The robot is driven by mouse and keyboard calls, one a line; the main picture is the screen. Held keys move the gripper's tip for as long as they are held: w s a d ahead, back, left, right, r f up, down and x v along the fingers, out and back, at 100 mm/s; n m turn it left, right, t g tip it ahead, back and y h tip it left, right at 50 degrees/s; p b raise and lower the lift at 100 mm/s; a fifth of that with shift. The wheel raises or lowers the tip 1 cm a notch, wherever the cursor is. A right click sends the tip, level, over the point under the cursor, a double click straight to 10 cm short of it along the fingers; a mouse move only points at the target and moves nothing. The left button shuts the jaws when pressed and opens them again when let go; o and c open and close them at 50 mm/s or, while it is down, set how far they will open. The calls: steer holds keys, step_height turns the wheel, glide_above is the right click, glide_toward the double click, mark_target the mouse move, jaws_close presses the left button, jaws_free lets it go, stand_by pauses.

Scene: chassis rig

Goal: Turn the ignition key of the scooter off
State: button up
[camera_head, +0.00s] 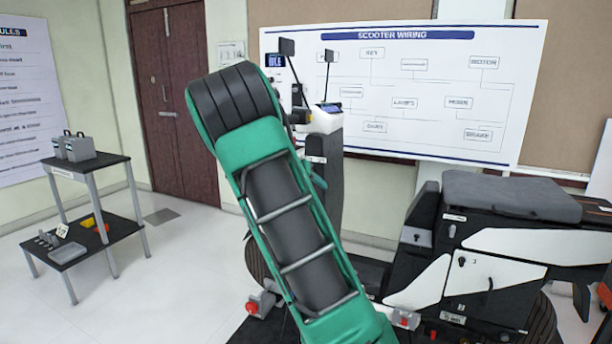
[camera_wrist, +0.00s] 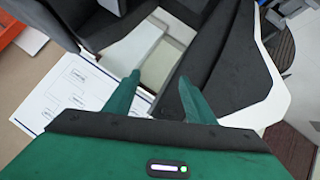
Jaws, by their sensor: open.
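The scooter (camera_head: 500,250) stands at the right of the head view, with a grey seat and black and white side panels. Its handlebar and dash area (camera_head: 325,115) shows just right of my raised green arm. The ignition key cannot be made out in either view. In the wrist view, my gripper (camera_wrist: 158,77) is open, its two green fingers apart with nothing seen between them. Beyond and beside the fingers is a dark panel with a white edge (camera_wrist: 265,105), apparently part of the scooter. My gripper is hidden in the head view.
A "Scooter Wiring" board (camera_head: 400,90) hangs on the wall behind the scooter. A two-tier stand (camera_head: 95,170) with a grey case and small items is at the left. Floor between the stand and my arm is clear. A brown door (camera_head: 175,100) is behind.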

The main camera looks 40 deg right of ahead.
steer(key=w+r+t+h, duration=0.2)
steer(key=w+r+h, duration=0.15)
steer(key=w, duration=0.55)
steer(key=x, duration=1)
steer(key=shift+s+n, duration=0.25)
steer(key=shift+n, duration=0.15)
